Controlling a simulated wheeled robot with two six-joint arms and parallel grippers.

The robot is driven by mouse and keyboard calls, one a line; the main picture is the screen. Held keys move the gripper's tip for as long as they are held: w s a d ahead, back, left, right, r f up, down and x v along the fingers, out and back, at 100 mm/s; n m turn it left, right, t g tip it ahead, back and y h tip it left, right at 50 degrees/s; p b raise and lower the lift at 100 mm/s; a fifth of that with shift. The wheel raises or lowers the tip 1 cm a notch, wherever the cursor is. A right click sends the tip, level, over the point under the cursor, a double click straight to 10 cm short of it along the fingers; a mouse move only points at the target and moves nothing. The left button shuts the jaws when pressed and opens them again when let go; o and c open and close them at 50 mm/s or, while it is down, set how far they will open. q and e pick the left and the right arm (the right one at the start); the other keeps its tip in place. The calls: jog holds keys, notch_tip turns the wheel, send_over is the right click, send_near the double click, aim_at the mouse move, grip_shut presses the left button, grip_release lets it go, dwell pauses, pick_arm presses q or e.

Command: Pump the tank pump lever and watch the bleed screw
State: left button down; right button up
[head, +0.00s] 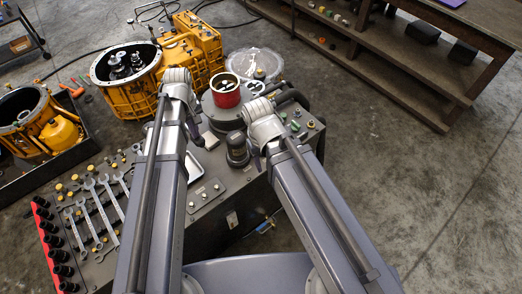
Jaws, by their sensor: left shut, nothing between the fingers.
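My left gripper (196,132) hangs down from the end of the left arm, over the dark bench near a small white tray (195,168). Its fingers are small in the picture and look shut and empty. My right gripper (255,156) points down beside a dark upright cylinder (236,150) on the bench; its fingers are too small to read. A thin metal bar on a stand (152,12) at the back left may be the pump lever, but I cannot be sure. I cannot make out the bleed screw. Neither gripper touches the bar.
Yellow transmission housings (127,91) stand at the left and back. A red-sided round container (225,91) sits on the bench. Several wrenches (105,195) and black sockets (58,255) lie at the bench's left. A wooden shelf (400,70) stands back right. Floor at right is clear.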

pick_arm(q)
jog(key=shift+f+b, duration=2.45)
jog(key=shift+f, duration=0.35)
notch_tip(320, 180, up, 8)
jog(key=p, duration=0.8)
jog(key=shift+r, duration=0.1)
notch_tip(320, 180, up, 6)
jog(key=p, duration=0.6)
jog(key=s+d+f+m+y+b, duration=0.1)
jog(key=s+d+f+m+b, duration=0.9)
jog(key=s+f+b, duration=0.2)
jog(key=shift+s+d+f+m+b, duration=0.3)
jog(key=shift+s+f+b, duration=0.1)
jog(key=shift+s, duration=0.75)
